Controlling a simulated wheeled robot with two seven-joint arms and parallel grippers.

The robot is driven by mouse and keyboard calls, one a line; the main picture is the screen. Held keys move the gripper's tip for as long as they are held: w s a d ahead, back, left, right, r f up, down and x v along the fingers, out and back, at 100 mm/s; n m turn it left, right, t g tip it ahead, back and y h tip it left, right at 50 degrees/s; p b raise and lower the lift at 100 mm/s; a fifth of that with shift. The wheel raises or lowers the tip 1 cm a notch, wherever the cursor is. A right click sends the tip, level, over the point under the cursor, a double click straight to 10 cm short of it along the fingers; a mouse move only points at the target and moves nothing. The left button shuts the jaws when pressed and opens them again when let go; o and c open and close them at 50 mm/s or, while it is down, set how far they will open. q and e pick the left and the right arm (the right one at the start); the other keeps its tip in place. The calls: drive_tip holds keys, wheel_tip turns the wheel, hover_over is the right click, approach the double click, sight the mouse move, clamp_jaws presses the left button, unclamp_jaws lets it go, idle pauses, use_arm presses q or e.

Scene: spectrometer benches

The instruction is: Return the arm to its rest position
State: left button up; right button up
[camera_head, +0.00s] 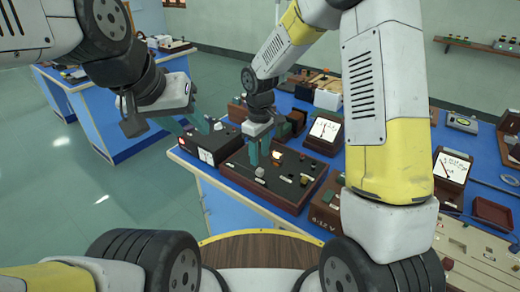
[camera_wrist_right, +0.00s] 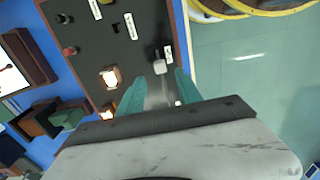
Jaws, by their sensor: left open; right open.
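My right arm comes in from the right in the head view, and its gripper (camera_head: 265,155) points down over the dark circuit board (camera_head: 240,170) on the blue bench. Its two teal fingers are apart with nothing held between them. In the right wrist view the gripper (camera_wrist_right: 162,88) is open over the board (camera_wrist_right: 130,60), and a small grey knob or switch (camera_wrist_right: 160,67) shows just beyond the fingertips. My left gripper (camera_head: 195,120) is open and empty near the black meter box (camera_head: 208,158) at the bench's left corner.
Lit lamps (camera_wrist_right: 110,77) sit on the board. Analog meters (camera_head: 323,131) and a wooden power box (camera_head: 325,213) crowd the bench to the right. Another blue bench (camera_head: 105,130) stands at left. Open floor (camera_head: 60,190) lies between the benches.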

drive_tip(key=shift+r, duration=0.95)
drive_tip(key=shift+d+r, duration=0.2)
drive_tip(key=shift+r, duration=0.15)
drive_tip(key=s+d+r+m+t+y, duration=0.1)
drive_tip(key=s+d+r+m+t, duration=0.2)
drive_tip(key=s+r, duration=0.7)
drive_tip(key=s+d+r+m+t+y, duration=0.1)
drive_tip(key=s+d+r+m+t, duration=0.2)
drive_tip(key=s+d+r+m, duration=0.4)
drive_tip(key=s+d+r, duration=0.2)
drive_tip(key=d+r, duration=0.1)
drive_tip(key=d, duration=0.1)
drive_tip(key=shift+s+d, duration=0.15)
drive_tip(key=shift+s, duration=0.2)
